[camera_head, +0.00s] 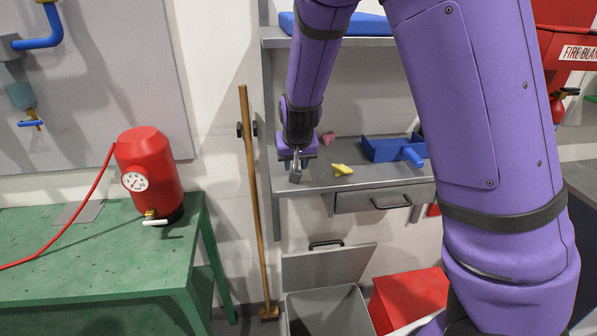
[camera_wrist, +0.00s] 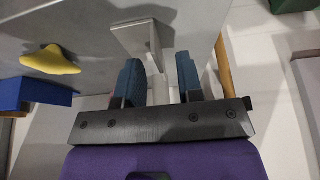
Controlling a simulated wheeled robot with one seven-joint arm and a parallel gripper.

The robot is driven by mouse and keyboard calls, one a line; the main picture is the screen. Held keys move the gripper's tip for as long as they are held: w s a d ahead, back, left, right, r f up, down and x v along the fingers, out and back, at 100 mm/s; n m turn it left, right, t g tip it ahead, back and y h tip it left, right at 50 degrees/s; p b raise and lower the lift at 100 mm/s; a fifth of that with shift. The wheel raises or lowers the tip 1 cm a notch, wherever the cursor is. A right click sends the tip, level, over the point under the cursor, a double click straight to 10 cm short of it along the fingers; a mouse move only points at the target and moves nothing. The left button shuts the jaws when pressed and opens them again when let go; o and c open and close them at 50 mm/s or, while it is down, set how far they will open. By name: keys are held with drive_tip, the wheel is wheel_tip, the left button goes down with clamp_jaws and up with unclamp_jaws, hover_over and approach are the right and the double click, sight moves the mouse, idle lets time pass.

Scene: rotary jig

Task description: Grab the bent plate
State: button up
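The bent plate (camera_wrist: 136,38) is a grey, angled piece of metal. In the wrist view it lies on the grey shelf just beyond the fingertips, with one flange pointing back towards the gap between them. In the head view the bent plate (camera_head: 295,177) shows small and grey at the shelf's front left, just below my gripper (camera_head: 296,161). In the wrist view my gripper (camera_wrist: 158,75) is open, its two blue finger pads apart with nothing held between them. I cannot tell whether a finger touches the plate.
On the shelf (camera_head: 300,184) lie a yellow piece (camera_head: 342,170), a pink piece (camera_head: 328,139) and a blue dustpan-like tool (camera_head: 388,150), right of my gripper. A wooden pole (camera_head: 254,210) leans left of the shelf. A grey bin (camera_head: 328,312) stands open below.

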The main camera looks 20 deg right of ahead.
drive_tip(key=shift+x, duration=0.9)
drive_tip(key=shift+c, duration=0.5)
clamp_jaws()
drive_tip(key=shift+r, duration=0.1)
